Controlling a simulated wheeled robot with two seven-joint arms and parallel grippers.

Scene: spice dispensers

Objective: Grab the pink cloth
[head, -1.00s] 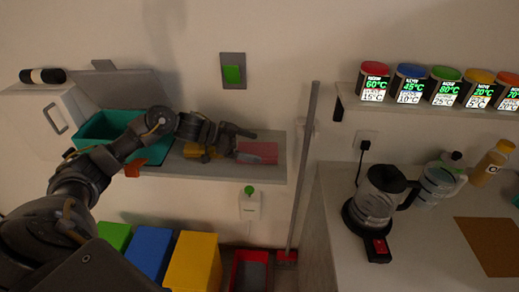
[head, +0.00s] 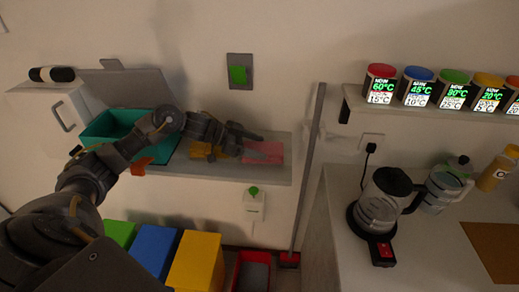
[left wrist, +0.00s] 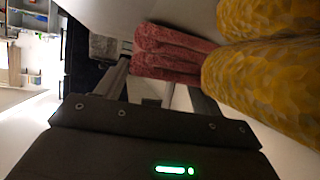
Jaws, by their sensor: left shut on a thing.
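The pink cloth (head: 272,148) lies at the right end of the grey wall shelf in the head view. In the left wrist view it shows as a folded, layered pink-red stack (left wrist: 168,50). My left gripper (head: 262,147) reaches along the shelf from the left and is shut on the pink cloth, with its fingers over the cloth in the head view. The wrist view shows the cloth's near end at the fingertips; part of the grip is hidden. My right gripper is not in view.
Yellow cloths (head: 203,150) lie just left of the pink one, close to my gripper. A teal bin (head: 105,132) stands at the shelf's left. A grey pole (head: 310,165) stands right of the shelf. Green, blue and yellow (head: 196,262) boxes stand below.

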